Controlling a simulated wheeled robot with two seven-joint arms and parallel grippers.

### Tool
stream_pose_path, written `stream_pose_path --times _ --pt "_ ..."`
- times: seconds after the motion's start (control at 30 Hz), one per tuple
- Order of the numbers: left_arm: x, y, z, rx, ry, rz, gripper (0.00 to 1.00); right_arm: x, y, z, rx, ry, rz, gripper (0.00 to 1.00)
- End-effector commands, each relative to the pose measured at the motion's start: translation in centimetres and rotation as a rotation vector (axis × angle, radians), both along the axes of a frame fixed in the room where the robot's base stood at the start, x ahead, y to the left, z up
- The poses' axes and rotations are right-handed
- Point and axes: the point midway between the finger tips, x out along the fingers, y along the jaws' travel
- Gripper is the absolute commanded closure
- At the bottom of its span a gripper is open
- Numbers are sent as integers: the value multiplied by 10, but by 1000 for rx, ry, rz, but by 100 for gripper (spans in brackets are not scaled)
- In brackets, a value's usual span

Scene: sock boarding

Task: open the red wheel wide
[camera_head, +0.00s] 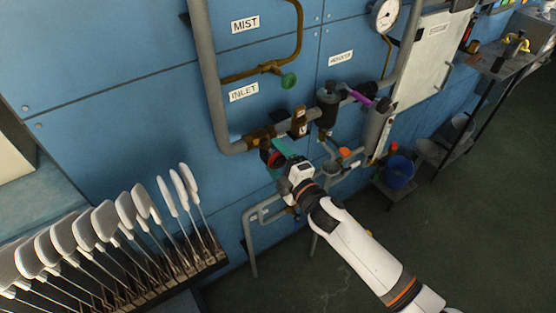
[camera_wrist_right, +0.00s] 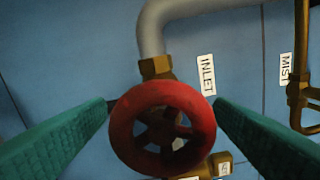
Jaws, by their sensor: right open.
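The red wheel (camera_wrist_right: 162,128) is a round spoked handwheel on a brass valve of the grey pipe, below the INLET label. It fills the middle of the right wrist view. In the head view only a little of the red wheel (camera_head: 267,157) shows, partly hidden by my right gripper (camera_head: 275,158). My right gripper is open, with one green finger on each side of the wheel in the wrist view (camera_wrist_right: 162,118). I cannot tell whether either finger touches the rim. My left gripper is not in view.
A green knob (camera_head: 289,81) sits on the brass MIST branch above. A black regulator (camera_head: 328,103) and a purple lever (camera_head: 361,97) stand right of the valve. A rack of white paddle-shaped boards (camera_head: 97,222) is at lower left. Floor is clear at lower right.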

Motion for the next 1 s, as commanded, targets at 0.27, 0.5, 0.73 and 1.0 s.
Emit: stream_pose_path --times 0.27,0.5,0.73,1.0 --pt "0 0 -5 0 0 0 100 -21 -14 -1 0 0 1 23" --pt "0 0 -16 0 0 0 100 -65 -43 -3 -1 1 1 23" --pt "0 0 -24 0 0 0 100 -93 -62 -2 0 2 -1 23" --pt "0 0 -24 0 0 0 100 -100 -67 0 0 0 -1 23"
